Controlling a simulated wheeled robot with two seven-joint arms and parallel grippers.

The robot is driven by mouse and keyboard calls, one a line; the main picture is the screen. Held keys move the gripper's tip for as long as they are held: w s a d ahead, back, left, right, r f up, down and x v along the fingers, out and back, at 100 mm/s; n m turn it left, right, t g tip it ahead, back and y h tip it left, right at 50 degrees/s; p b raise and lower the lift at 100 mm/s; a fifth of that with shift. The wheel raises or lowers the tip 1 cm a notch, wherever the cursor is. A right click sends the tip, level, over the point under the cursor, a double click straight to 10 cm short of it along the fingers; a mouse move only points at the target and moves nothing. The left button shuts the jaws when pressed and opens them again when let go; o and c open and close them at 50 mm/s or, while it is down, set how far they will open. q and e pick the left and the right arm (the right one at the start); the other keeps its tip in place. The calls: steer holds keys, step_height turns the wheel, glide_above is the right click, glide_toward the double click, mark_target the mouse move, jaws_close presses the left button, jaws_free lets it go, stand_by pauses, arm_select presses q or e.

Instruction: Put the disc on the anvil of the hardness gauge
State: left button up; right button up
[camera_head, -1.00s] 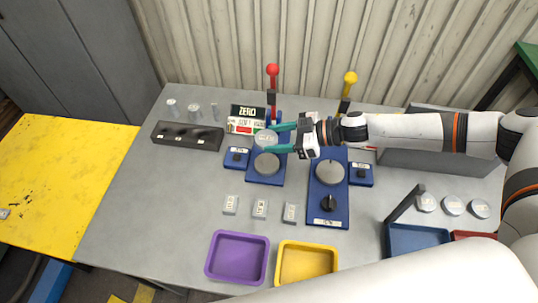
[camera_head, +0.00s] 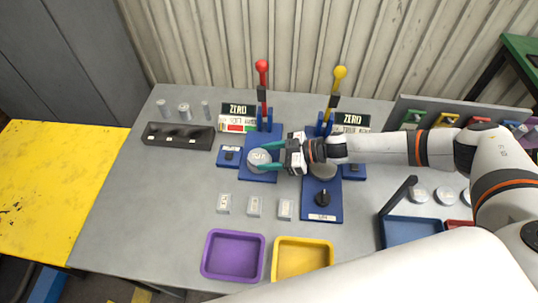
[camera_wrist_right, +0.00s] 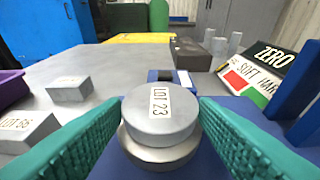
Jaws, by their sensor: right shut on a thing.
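The disc, a round grey metal piece labelled LOT 23 (camera_wrist_right: 160,112), sits between the teal fingers of my right gripper (camera_head: 265,157), which is shut on it. In the head view the disc (camera_head: 257,156) is over the hardness gauge's blue base (camera_head: 262,177), the one with the red lever. In the right wrist view the disc is directly above the round metal anvil (camera_wrist_right: 160,156), nearly level and roughly centred; I cannot tell whether they touch. In the head view the anvil is mostly hidden under the disc. My left gripper is not in view.
A SOFT/HARD display (camera_head: 238,124) and red lever (camera_head: 262,68) stand behind. A second blue device with a yellow lever (camera_head: 340,74) is close on the right. Several small labelled blocks (camera_head: 254,207), a purple tray (camera_head: 205,262) and a yellow tray (camera_head: 329,256) are in front.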

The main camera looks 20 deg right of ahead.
steer(key=o, duration=1.2)
steer(key=shift+f, duration=0.1)
steer(key=shift+o, duration=0.2)
steer(key=shift+d+r, duration=0.2)
steer(key=shift+r, duration=0.05)
steer(key=b+v, duration=0.1)
steer(key=v, duration=1)
steer(key=shift+s+d+r, duration=0.1)
steer(key=shift+s+d, duration=0.1)
steer(key=shift+d, duration=0.05)
